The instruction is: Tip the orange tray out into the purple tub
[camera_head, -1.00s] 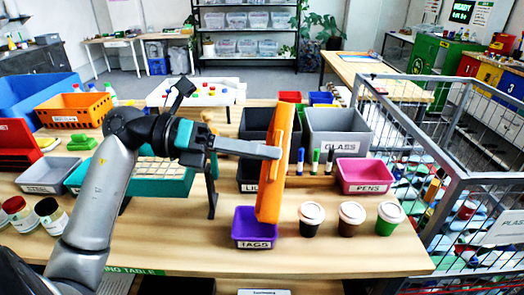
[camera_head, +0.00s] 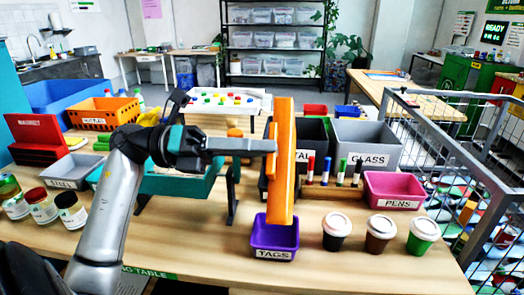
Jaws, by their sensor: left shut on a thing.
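The orange tray (camera_head: 284,160) is tilted steeply on edge, nearly upright, in the middle of the head view. My left gripper (camera_head: 262,147) is shut on it, coming in from the left. The tray's lower end is right over the purple tub (camera_head: 273,240), which is labelled TAGS and stands on the table near the front. I cannot tell whether the tray touches the tub. My right gripper is not in view.
Three lidded cups (camera_head: 380,232) stand right of the tub. A pink PENS bin (camera_head: 394,190), several markers (camera_head: 326,170) and a grey GLASS bin (camera_head: 368,142) are behind them. Jars (camera_head: 43,207) stand at the left. A wire cage (camera_head: 450,170) stands at the right.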

